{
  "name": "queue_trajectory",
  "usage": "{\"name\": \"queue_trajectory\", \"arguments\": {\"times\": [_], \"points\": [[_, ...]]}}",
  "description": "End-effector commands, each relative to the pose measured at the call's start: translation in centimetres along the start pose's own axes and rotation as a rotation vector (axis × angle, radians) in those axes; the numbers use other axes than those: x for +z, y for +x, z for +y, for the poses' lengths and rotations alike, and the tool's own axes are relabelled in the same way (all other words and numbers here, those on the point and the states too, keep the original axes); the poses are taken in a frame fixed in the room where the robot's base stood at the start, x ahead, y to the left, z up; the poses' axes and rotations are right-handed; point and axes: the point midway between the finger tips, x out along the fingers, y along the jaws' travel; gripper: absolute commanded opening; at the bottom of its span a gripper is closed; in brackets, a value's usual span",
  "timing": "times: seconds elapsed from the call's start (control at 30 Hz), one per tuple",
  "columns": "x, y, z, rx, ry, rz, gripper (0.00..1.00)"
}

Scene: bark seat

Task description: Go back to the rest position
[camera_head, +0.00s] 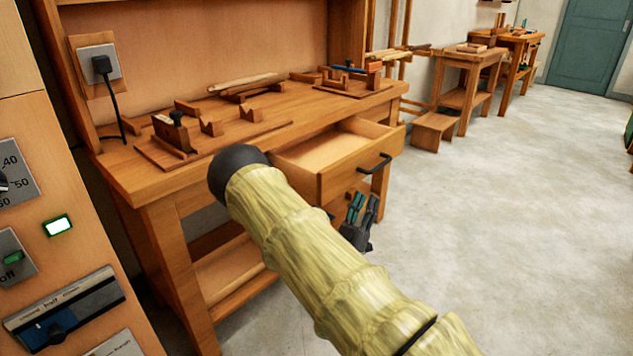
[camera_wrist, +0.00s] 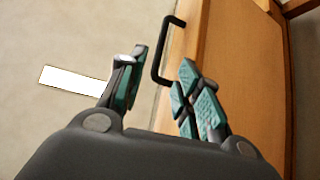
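My gripper (camera_head: 360,212) is in front of the open drawer (camera_head: 335,165) of the wooden workbench, a little below its dark handle (camera_head: 375,163). My bark-like arm hides part of the bench and drawer in the head view. In the wrist view my gripper (camera_wrist: 160,92) has its two teal-padded fingers spread apart, with nothing between them. The dark handle (camera_wrist: 166,50) shows just beyond the fingertips, with a gap between the fingers and the drawer front (camera_wrist: 240,80). The drawer is pulled out and looks empty inside.
The workbench top (camera_head: 250,95) carries several wooden pieces and jigs. A control panel (camera_head: 60,230) stands close at the left. A small stool (camera_head: 433,131) and more benches (camera_head: 465,75) stand farther back.

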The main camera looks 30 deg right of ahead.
Motion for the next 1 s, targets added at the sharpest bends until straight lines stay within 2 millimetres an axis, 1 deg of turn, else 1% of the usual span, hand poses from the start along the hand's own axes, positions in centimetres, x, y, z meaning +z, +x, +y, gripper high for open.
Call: {"name": "queue_trajectory", "arguments": {"times": [0.17, 0.23, 0.27, 0.37, 0.47, 0.5, 0.57, 0.6, 0.67, 0.7, 0.77, 0.8, 0.83, 0.87, 0.9, 0.97, 1.0], "points": [[0.0, 0.0, 0.0, -0.001, 0.000, -0.002, 0.34], [0.5, -0.4, 0.0, -0.014, -0.002, -0.022, 0.34], [0.8, -0.7, 0.0, -0.027, -0.004, -0.039, 0.34], [3.0, -2.8, -0.1, -0.104, -0.015, -0.152, 0.34], [6.0, -6.8, -0.2, -0.222, -0.032, -0.327, 0.34], [7.2, -8.8, -0.2, -0.274, -0.041, -0.404, 0.34], [8.8, -12.0, -0.1, -0.350, -0.054, -0.519, 0.34], [9.6, -14.1, 0.1, -0.399, -0.064, -0.591, 0.34], [10.5, -17.5, 0.4, -0.471, -0.078, -0.696, 0.34], [11.0, -19.7, 0.7, -0.518, -0.088, -0.764, 0.34], [11.5, -23.1, 1.3, -0.586, -0.105, -0.864, 0.34], [11.6, -25.4, 1.8, -0.630, -0.115, -0.928, 0.34], [11.7, -27.1, 2.1, -0.663, -0.124, -0.975, 0.34], [11.6, -28.8, 2.6, -0.697, -0.133, -1.022, 0.34], [11.5, -31.0, 3.2, -0.742, -0.144, -1.082, 0.34], [11.0, -34.3, 4.2, -0.808, -0.163, -1.171, 0.34], [10.6, -36.5, 5.0, -0.853, -0.176, -1.229, 0.34]]}}
